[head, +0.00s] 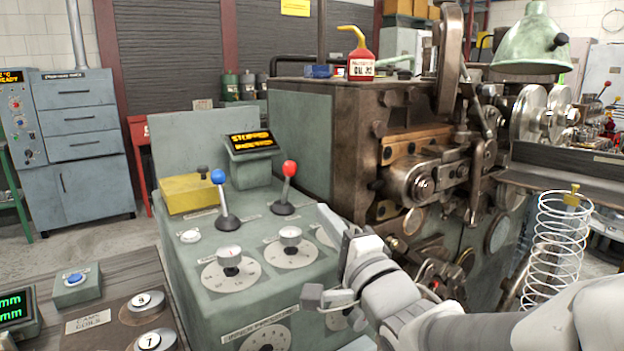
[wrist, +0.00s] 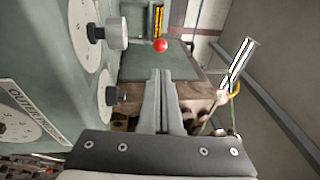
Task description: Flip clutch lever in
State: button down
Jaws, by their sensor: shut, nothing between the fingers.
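Two ball-topped levers stand on the green control panel (head: 183,243) in the head view, one with a blue ball (head: 218,176) and one with a red ball (head: 290,168). Their small labels are too blurred to read, so I cannot tell which is the clutch lever. Both lean slightly. My gripper (head: 326,212) is shut and empty at the panel's right edge, in front of and below the red lever. In the wrist view, the shut fingertips (wrist: 160,72) point towards the red ball (wrist: 160,45), apart from it. The blue lever is not in the wrist view.
Round dial knobs (head: 229,256) stand on the panel close to my gripper. A small display (head: 251,141) reading STOPPED stands behind the levers, beside a yellow box (head: 188,194). The brown machine (head: 330,120) rises to the right, with a wire coil (head: 555,240) nearby.

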aim_at(292, 171)
jog(key=shift+r+p+x, duration=0.2)
jog(key=shift+p+x, duration=0.95)
jog(key=shift+p, duration=0.45)
jog(key=b+x, duration=0.1)
jog(key=x, duration=1)
jog(key=shift+w+f+b, duration=0.2)
jog(key=shift+w+b, duration=0.05)
jog(key=shift+b, duration=0.1)
jog(key=shift+r, duration=0.15)
